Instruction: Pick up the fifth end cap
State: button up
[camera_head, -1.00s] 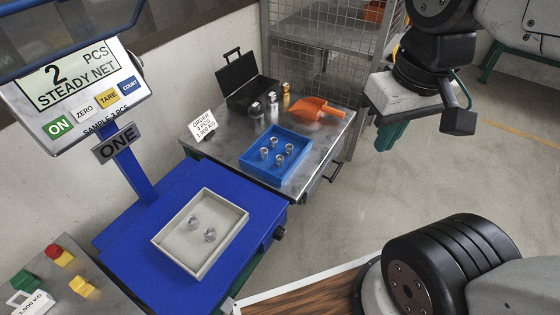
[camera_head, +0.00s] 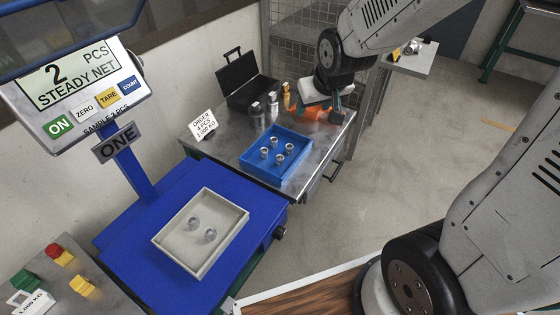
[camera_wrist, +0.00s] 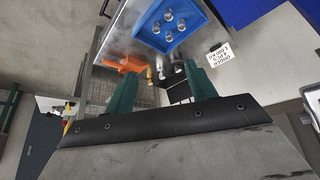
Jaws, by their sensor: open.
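Several small silvery metal caps (camera_head: 279,159) stand apart in a blue tray (camera_head: 262,178) on the metal table. The same caps (camera_wrist: 168,15) and blue tray (camera_wrist: 190,42) show at the top of the wrist view. Two more caps (camera_head: 194,223) (camera_head: 210,235) sit in a grey tray (camera_head: 203,276) on the blue scale. I cannot tell which one is the fifth. My gripper (camera_head: 322,108) hangs over the back right of the table, near the orange scoop, away from both trays. In the wrist view its green fingers (camera_wrist: 161,70) are apart with nothing held between them.
An orange scoop (camera_wrist: 122,64), small weights (camera_head: 256,112) and an open black case (camera_head: 250,92) stand behind the blue tray. An order card (camera_head: 202,122) stands to its left. The scale display (camera_head: 68,78) reads 2 PCS. A wire cage (camera_head: 300,45) is behind the table.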

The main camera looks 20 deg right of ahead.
jog(key=w+f+t, duration=0.2)
jog(key=w+f, duration=0.6)
jog(key=f, duration=0.1)
jog(key=t+y, duration=0.1)
jog(key=t, duration=0.4)
send_near(280, 158)
jog(key=w, duration=0.1)
jog(key=w+f, duration=0.1)
jog(key=shift+w+d+f+n, duration=0.1)
jog(key=shift+w+d+n, duration=0.05)
jog(key=shift+w+n, duration=0.25)
jog(key=x, duration=0.7)
jog(key=shift+w+a+f, duration=0.2)
jog(key=shift+w, duration=0.05)
jog(key=c, duration=1.1)
